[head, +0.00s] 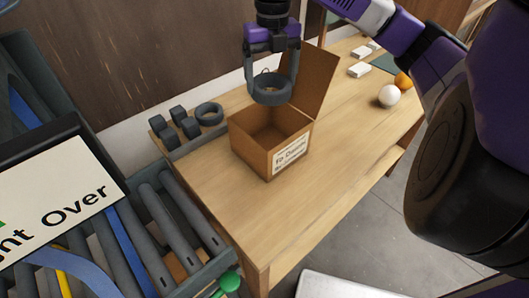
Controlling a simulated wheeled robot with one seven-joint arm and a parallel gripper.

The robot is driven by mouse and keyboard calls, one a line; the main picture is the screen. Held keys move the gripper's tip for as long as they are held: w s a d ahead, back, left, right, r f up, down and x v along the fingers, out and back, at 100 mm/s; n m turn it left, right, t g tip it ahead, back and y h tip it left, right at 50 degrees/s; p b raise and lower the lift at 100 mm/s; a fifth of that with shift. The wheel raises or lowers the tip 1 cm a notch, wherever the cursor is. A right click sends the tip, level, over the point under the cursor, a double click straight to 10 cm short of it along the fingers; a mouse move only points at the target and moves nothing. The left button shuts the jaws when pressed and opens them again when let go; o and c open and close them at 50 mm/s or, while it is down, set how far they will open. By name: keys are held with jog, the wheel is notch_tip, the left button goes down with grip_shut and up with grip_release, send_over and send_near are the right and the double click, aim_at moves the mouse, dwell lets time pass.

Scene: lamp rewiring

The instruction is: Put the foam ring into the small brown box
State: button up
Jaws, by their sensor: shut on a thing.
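My gripper (271,75) points down and is shut on a dark grey foam ring (271,97). The ring hangs above the small brown box (248,152), over its back part, and looks clear of the box. The box stands open on the wooden table, with a lid flap (314,80) raised at its back right and a white label (290,155) on its front right side. The part of the box's inside that I can see is empty. A second dark grey ring (209,114) lies on a grey tray left of the box.
Dark grey blocks (180,126) sit beside the ring on the tray (190,148). A white ball (389,96), an orange ball (403,81) and white blocks (359,69) lie farther right. A roller conveyor (178,215) stands at left. The table (300,215) is bare in front of the box.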

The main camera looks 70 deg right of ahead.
notch_tip(320, 180, down, 20)
jog(key=shift+f+p, duration=0.15)
jog(key=shift+p, duration=0.2)
dwell(0.3)
jog(key=shift+f, duration=0.1)
jog(key=shift+f, duration=0.15)
jog(key=o, duration=1.3)
jog(key=shift+o, duration=0.2)
notch_tip(320, 180, up, 13)
jog(key=b, duration=0.1)
jog(key=shift+f, duration=0.2)
